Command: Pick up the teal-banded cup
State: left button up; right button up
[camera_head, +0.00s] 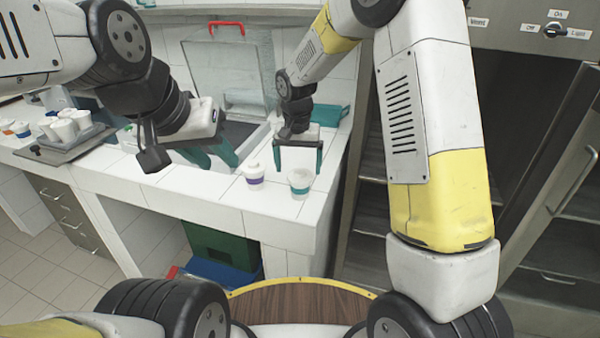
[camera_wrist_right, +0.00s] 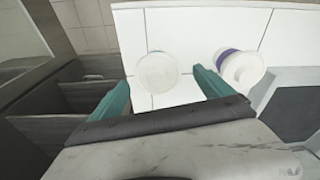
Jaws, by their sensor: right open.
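The teal-banded cup (camera_head: 299,185) stands upright on the white tiled counter, near its front edge. My right gripper (camera_head: 298,169) is open, fingers pointing down just above and behind this cup, holding nothing. I cannot tell whether the fingers touch it. My left gripper (camera_head: 218,162) is open and empty over the counter, left of both cups.
A purple-banded cup (camera_head: 253,175) stands just left of the teal-banded one and also shows in the right wrist view (camera_wrist_right: 240,66). A clear box with a red handle (camera_head: 227,24) stands behind. Several cups (camera_head: 66,128) sit on a tray at the far left.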

aim_at(300, 180)
jog(key=f, duration=0.6)
jog(key=shift+w+d+f, duration=0.25)
jog(key=shift+w, duration=0.15)
jog(key=c, duration=1.6)
